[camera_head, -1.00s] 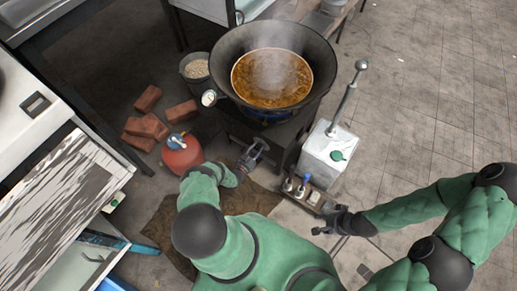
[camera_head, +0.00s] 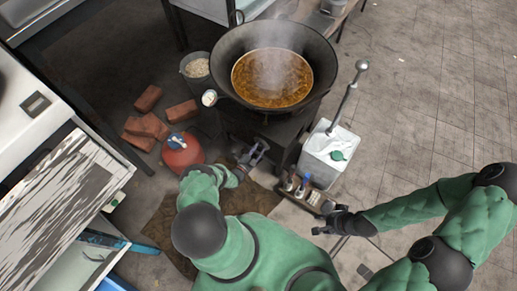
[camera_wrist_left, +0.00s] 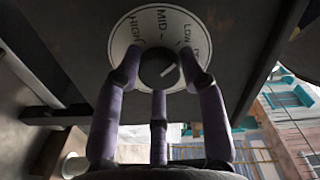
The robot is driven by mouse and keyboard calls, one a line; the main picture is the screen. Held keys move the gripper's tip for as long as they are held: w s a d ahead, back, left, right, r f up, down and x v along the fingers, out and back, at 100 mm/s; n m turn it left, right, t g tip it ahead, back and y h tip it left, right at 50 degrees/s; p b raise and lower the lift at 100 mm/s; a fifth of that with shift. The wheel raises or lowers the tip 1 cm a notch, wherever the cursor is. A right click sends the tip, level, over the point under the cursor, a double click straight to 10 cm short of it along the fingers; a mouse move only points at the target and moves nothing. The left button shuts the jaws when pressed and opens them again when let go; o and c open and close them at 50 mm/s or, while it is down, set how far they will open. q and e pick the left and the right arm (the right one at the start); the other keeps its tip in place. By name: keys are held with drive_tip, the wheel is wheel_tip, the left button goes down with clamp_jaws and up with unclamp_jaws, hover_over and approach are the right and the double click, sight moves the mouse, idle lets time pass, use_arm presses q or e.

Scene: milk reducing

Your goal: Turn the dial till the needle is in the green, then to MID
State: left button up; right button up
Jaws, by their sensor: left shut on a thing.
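The dial (camera_wrist_left: 153,70) is a dark round knob on a white disc plate (camera_wrist_left: 124,42) reading HIGH, MID, LOW and a partly hidden fourth mark. The knob's white line slants up to the right, toward the LOW side. My left gripper (camera_head: 252,155) is at the front of the dark stove (camera_head: 284,137); in the left wrist view its purple fingers (camera_wrist_left: 160,82) are shut around the knob. A small white round gauge (camera_head: 209,98) sits at the left rim of the wok (camera_head: 322,52); its needle is too small to read. My right gripper (camera_head: 330,219) is open and empty.
The wok holds steaming brown liquid (camera_head: 270,82). A red gas cylinder (camera_head: 183,155) and bricks (camera_head: 147,127) stand left of the stove. The tiled floor at right is clear.

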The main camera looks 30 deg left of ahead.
use_arm(q)
drive_tip(key=shift+w+d+r+m, duration=0.1)
drive_tip(key=shift+w+r+m, duration=0.1)
drive_tip(key=shift+m, duration=0.35)
drive_tip(key=shift+w+d+r+m, duration=0.1)
drive_tip(key=shift+r+m, duration=0.05)
drive_tip(key=shift+m, duration=0.4)
drive_tip(key=shift+s, duration=0.1)
drive_tip(key=shift+d+f, duration=0.1)
drive_tip(key=shift+d, duration=0.05)
drive_tip(key=o, duration=1.1)
drive_tip(key=shift+d, duration=0.1)
drive_tip(key=shift+o, duration=0.2)
drive_tip(key=shift+s+a+f, duration=0.15)
drive_tip(key=shift+s+a, duration=0.05)
drive_tip(key=shift+s, duration=0.1)
drive_tip(key=s, duration=1.1)
drive_tip(key=shift+s+a, duration=0.15)
drive_tip(key=shift+a, duration=0.15)
